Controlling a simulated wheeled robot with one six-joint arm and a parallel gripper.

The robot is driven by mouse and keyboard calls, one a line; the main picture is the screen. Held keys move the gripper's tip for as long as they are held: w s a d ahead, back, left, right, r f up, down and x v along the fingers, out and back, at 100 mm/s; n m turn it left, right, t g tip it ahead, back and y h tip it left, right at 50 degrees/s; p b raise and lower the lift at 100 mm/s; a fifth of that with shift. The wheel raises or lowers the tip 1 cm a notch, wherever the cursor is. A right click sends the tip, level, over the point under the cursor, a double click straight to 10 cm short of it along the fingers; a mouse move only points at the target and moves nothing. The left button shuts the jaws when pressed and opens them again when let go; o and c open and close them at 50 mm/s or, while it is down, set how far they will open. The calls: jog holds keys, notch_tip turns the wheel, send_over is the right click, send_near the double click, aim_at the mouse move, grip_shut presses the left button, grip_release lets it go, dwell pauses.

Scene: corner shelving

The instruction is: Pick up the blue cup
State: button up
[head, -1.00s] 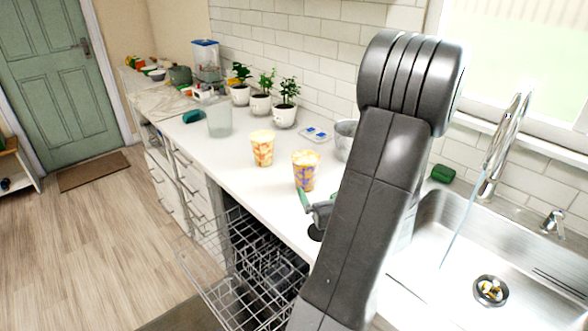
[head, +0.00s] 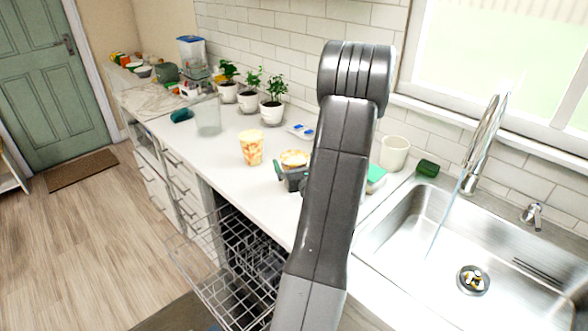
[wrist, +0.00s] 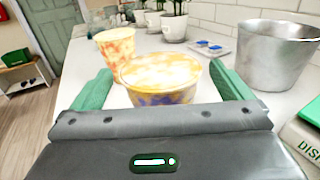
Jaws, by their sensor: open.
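The blue cup (head: 295,157), a patterned cup with blue-purple and orange-yellow marks, stands on the white counter. In the wrist view the cup (wrist: 160,84) sits between the two green fingers of my gripper (wrist: 160,68), close in front of the palm, with its lower part hidden. The fingers are spread on either side of it, and small gaps seem to remain. In the head view my gripper (head: 290,178) is at the cup's near side, partly hidden by my arm.
A red-yellow cup (head: 251,147) stands just left. A metal pot (wrist: 278,55) and a box (wrist: 304,132) are to the right. A blue-marked tray (head: 300,131) and potted plants (head: 272,112) stand behind. The open dishwasher rack (head: 225,260) is below; the sink (head: 420,245) is right.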

jog(key=shift+w+a, duration=0.1)
jog(key=shift+w, duration=0.25)
jog(key=shift+c, duration=0.4)
jog(key=c, duration=1.2)
jog(key=shift+r, duration=0.1)
